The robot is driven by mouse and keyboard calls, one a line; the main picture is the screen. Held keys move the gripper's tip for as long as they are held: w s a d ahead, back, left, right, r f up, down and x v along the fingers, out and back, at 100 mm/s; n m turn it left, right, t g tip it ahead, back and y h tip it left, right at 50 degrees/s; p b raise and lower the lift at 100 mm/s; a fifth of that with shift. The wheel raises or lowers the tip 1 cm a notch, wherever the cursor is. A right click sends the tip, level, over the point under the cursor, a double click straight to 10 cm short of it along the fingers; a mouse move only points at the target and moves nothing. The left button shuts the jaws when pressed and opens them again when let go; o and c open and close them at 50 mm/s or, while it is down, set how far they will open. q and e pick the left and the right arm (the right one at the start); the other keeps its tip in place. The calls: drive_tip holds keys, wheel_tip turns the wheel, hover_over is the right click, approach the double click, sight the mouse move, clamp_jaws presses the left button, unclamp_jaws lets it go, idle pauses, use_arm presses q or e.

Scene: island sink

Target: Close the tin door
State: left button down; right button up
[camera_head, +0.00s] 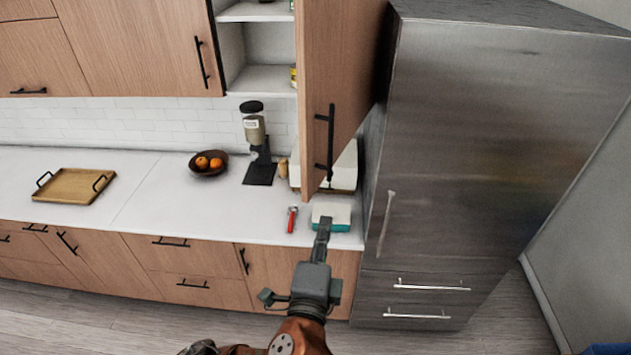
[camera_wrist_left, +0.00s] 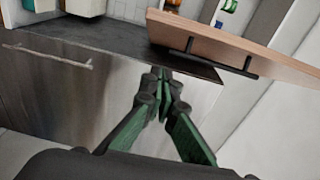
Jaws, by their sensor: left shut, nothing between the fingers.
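The wooden upper cabinet door (camera_head: 345,75) stands swung open, edge toward me, between the open shelves and the fridge. Part of a yellow tin (camera_head: 293,77) shows on the shelf beside the door. My left gripper (camera_head: 324,224) is shut and empty, below the door's lower edge in the head view; in the wrist view its fingertips (camera_wrist_left: 162,78) are just below the panel, and contact cannot be told. My right gripper is not in view.
A metal fridge (camera_head: 480,150) stands close on the right. The counter (camera_head: 150,200) holds a teal-and-white box (camera_head: 342,217), a red-handled tool (camera_head: 292,220), a coffee grinder (camera_head: 256,135), a fruit bowl (camera_head: 205,169) and a wooden tray (camera_head: 75,187). The shelf bay (camera_head: 258,80) is open.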

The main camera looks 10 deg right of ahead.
sight(316, 190)
use_arm(q)
drive_tip(key=w+p, duration=0.1)
drive_tip(key=w, duration=0.2)
drive_tip(key=w+p, duration=0.2)
drive_tip(key=w, duration=0.2)
drive_tip(key=w+r+p, duration=0.1)
drive_tip(key=w+p, duration=0.1)
drive_tip(key=w, duration=0.1)
drive_tip(key=shift+w+d, duration=0.1)
drive_tip(key=shift+w, duration=0.2)
